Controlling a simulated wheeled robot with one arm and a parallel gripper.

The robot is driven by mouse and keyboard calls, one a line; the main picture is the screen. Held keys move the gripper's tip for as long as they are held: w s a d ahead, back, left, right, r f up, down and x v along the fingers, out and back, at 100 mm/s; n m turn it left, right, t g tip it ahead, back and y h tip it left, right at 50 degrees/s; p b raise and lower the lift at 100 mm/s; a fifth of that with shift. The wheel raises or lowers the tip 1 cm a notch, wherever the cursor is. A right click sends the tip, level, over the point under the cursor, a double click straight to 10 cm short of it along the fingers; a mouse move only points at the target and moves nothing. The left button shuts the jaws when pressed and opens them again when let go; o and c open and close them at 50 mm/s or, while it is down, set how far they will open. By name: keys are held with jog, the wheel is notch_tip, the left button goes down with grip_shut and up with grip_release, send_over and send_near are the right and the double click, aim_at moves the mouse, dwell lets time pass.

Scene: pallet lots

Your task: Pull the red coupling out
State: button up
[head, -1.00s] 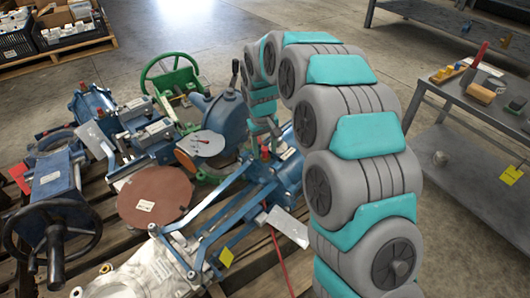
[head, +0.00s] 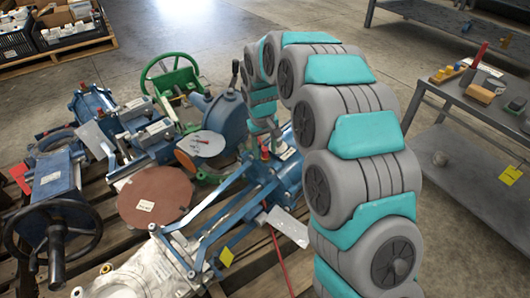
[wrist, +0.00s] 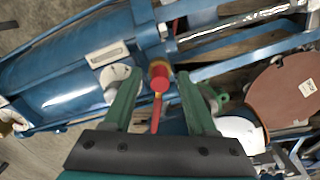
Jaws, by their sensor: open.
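The red coupling (wrist: 160,78) is a short round red piece on a brass-coloured fitting at the blue cylinder assembly (wrist: 75,72). In the head view the red coupling (head: 265,153) shows as a small red spot below the end of my arm. My gripper (wrist: 160,73) has two green fingers spread apart, one on each side of the coupling in the wrist view. A gap shows on both sides, and no contact is visible. How far the fingertips stand above it is hard to tell. A thin red strip with a yellow part (wrist: 156,110) runs from the coupling toward my palm.
A brown disc (head: 155,195), a green handwheel (head: 168,78), a black handwheel (head: 52,238) and a pale metal casting (head: 140,265) crowd the pallet. Blue bars (head: 225,205) run close to the coupling. A grey workbench (head: 470,105) stands at right. Open floor lies behind.

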aim_at(266, 149)
jog(key=shift+c, duration=0.4)
grip_shut()
jog(key=shift+r, duration=0.1)
dwell(1.3)
jog(key=shift+s+a+r+p, duration=0.1)
jog(key=shift+r+p, duration=0.5)
jog(key=shift+r, duration=0.85)
jog(key=shift+s+a+r+p, duration=0.1)
jog(key=shift+r+p, duration=0.5)
jog(key=shift+r, duration=0.85)
jog(key=shift+d, duration=0.2)
